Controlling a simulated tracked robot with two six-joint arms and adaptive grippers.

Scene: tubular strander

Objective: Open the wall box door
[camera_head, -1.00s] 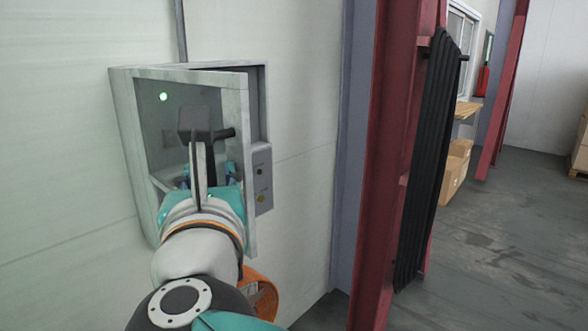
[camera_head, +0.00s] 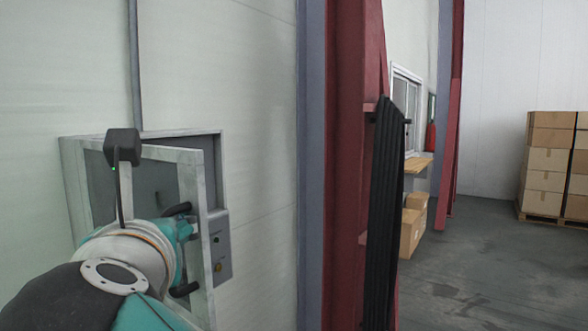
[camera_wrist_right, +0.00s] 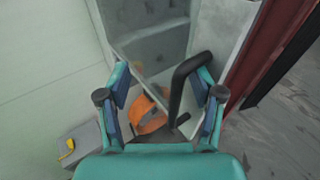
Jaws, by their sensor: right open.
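The wall box (camera_head: 212,165) is a grey box on the pale wall at the left of the head view. Its white-framed door (camera_head: 192,185) has a dark pane and stands partly open, its right edge out from the box. The ends of the black door handle (camera_head: 180,209) show above and below my right gripper (camera_head: 186,235). In the right wrist view the handle (camera_wrist_right: 181,85) lies between the spread fingers of the right gripper (camera_wrist_right: 162,88), nearer the right one. I cannot tell whether they touch. My left gripper is not in view.
A panel with buttons (camera_head: 219,245) is on the box's right side. An orange object (camera_wrist_right: 146,115) shows beyond the fingers in the wrist view. A red column (camera_head: 345,150) and black hanging strips (camera_head: 383,210) stand to the right. The grey floor (camera_head: 470,275) is open.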

